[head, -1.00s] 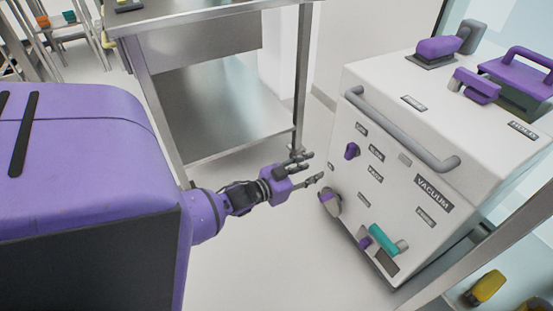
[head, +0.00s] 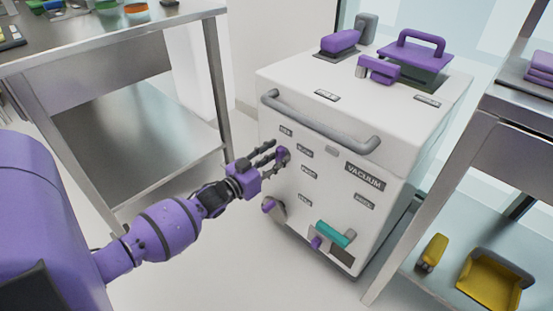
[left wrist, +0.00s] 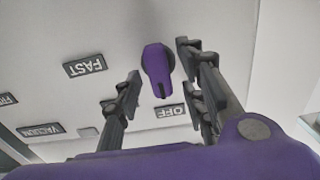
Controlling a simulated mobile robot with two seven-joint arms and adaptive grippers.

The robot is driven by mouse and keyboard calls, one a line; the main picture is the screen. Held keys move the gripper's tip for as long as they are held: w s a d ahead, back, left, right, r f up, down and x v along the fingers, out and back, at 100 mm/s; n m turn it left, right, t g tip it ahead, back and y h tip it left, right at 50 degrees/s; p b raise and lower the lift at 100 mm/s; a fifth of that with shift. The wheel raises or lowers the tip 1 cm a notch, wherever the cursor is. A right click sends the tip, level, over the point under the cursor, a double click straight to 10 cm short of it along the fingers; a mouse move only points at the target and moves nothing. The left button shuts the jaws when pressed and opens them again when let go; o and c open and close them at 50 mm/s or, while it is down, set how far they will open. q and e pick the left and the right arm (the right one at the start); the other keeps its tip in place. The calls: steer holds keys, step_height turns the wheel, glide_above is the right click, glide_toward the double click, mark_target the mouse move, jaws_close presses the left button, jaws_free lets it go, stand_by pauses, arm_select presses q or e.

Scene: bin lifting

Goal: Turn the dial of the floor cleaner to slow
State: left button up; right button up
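The floor cleaner (head: 285,95) is a white box with a front panel facing me. Its purple dial (head: 285,153) also shows in the left wrist view (left wrist: 157,68), where a dark line on it points toward the OFF label (left wrist: 170,112). The FAST label (left wrist: 85,65) shows left of the dial there; no SLOW label is readable in that view. In the head view a label (head: 304,150) beside the dial is too small to read surely. My left gripper (head: 271,154) is open, with fingers on either side of the dial; contact cannot be told. My right gripper is not in view.
A grey handle bar (head: 320,125) crosses the cleaner's front above the dial. A purple-and-grey knob (head: 274,208) and a teal handle (head: 335,233) sit lower down. Steel tables stand left (head: 150,55) and right (head: 470,150). Floor is free before the cleaner.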

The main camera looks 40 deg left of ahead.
arm_select(q)
jaws_close()
stand_by(0.4)
steer(key=shift+d+r+m+p, duration=0.1)
steer(key=shift+m+p, duration=0.5)
steer(key=shift+m, duration=0.4)
steer(key=shift+d+m+p, duration=0.1)
steer(key=shift+m+p, duration=0.4)
steer(key=shift+m, duration=0.7)
steer(key=m, duration=0.2)
steer(key=shift+d+m+p, duration=0.1)
steer(key=shift+m+p, duration=0.2)
steer(key=shift+d+f+m, duration=0.1)
steer(key=shift+f+m, duration=0.05)
steer(key=shift+m, duration=0.55)
steer(key=shift+f+m, duration=0.15)
steer(key=shift+m, duration=0.55)
